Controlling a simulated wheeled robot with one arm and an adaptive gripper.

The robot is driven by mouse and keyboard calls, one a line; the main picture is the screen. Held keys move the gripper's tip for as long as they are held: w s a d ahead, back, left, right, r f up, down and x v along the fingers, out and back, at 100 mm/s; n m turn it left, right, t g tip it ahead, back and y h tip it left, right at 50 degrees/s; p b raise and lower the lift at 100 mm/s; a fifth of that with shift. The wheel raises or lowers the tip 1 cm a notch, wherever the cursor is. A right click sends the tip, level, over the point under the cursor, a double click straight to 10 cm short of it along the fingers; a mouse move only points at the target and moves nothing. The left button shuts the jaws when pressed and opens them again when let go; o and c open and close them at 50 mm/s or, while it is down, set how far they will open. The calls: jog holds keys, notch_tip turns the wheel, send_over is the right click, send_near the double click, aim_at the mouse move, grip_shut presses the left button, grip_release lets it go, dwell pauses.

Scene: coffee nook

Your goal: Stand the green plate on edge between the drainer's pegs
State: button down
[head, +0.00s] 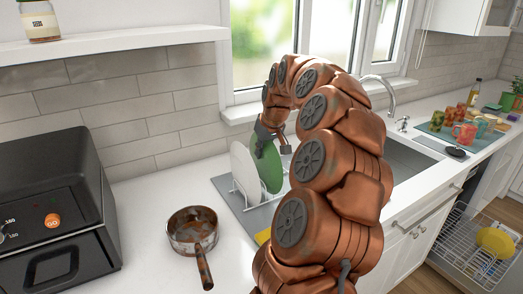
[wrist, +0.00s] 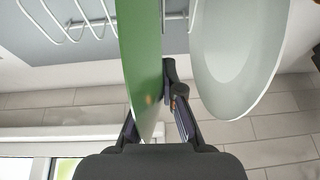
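The green plate (head: 268,167) stands upright, nearly on edge, at the white wire drainer (head: 238,196), just right of a white plate (head: 243,170). My gripper (head: 268,131) is at the green plate's upper edge. In the wrist view the green plate (wrist: 142,60) passes between my gripper's fingers (wrist: 158,105), which appear closed on it; the left fingertip is hidden behind it. The white plate (wrist: 235,55) is on the right there, apart from the green one. Drainer wires (wrist: 90,20) show at the top. Whether the green plate's lower edge sits between pegs is hidden.
A grey mat (head: 227,187) lies under the drainer. A pan (head: 192,232) and a black oven (head: 50,210) are to the left. A yellow item (head: 263,236) lies at the mat's front, partly behind my arm. The window and sink are behind and right.

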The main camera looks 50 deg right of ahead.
jog(key=shift+f+b, duration=0.65)
jog(key=shift+f, duration=0.05)
dwell(1.0)
jog(key=c, duration=1.2)
grip_release()
jog(key=shift+c, duration=0.2)
jog(key=shift+r+p, duration=1.25)
jog(key=shift+r, duration=2.75)
